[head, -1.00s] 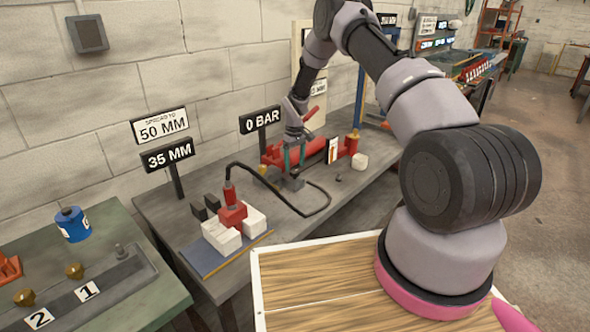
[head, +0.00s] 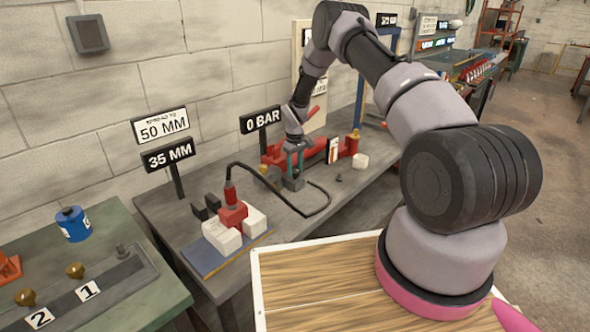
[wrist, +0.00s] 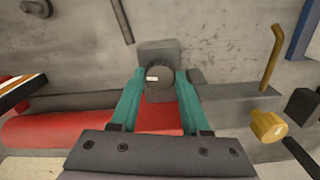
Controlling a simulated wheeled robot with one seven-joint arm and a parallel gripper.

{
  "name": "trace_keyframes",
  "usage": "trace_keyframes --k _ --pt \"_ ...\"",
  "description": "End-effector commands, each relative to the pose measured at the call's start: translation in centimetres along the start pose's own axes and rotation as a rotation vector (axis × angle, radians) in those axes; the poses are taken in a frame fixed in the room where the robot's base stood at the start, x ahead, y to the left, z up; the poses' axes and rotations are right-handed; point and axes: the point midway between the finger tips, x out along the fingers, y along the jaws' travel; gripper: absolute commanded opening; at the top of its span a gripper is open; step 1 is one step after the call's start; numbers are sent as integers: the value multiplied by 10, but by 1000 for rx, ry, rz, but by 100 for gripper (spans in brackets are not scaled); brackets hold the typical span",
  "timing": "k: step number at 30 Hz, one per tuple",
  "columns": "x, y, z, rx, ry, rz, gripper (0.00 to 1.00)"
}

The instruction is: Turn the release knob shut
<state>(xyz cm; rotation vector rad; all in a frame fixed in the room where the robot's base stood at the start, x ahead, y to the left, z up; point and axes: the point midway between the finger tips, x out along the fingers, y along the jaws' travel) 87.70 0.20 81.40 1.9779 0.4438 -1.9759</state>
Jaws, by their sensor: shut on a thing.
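The release knob (wrist: 159,78) is a dark round knob with a small white mark, on a grey block (wrist: 158,50) beside the red pump. In the wrist view it sits between the two teal fingers of my gripper (wrist: 160,84), which press on its left and right sides. In the head view my gripper (head: 294,170) points down at the small grey block (head: 292,184) in front of the red pump (head: 325,152); the fingers hide the knob there. The sign behind reads 0 BAR (head: 262,119).
A brass knob (wrist: 268,126) with a bent rod stands right of my gripper in the wrist view. A black hose (head: 262,183) runs from the pump area to a red cylinder (head: 231,208) between white blocks. Signs read 50 MM (head: 161,126) and 35 MM (head: 169,155).

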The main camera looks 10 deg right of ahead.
Motion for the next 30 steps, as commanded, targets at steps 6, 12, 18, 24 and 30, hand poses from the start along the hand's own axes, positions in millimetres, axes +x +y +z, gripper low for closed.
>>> trace_keyframes --k 6,12,18,24,30 --pt "0 0 0 76 -1 1 0" --pt "0 0 1 222 -2 2 0" --pt "0 0 1 410 -2 1 0" --pt "0 0 1 600 -2 1 0" --pt "0 -1 1 790 -2 2 0"
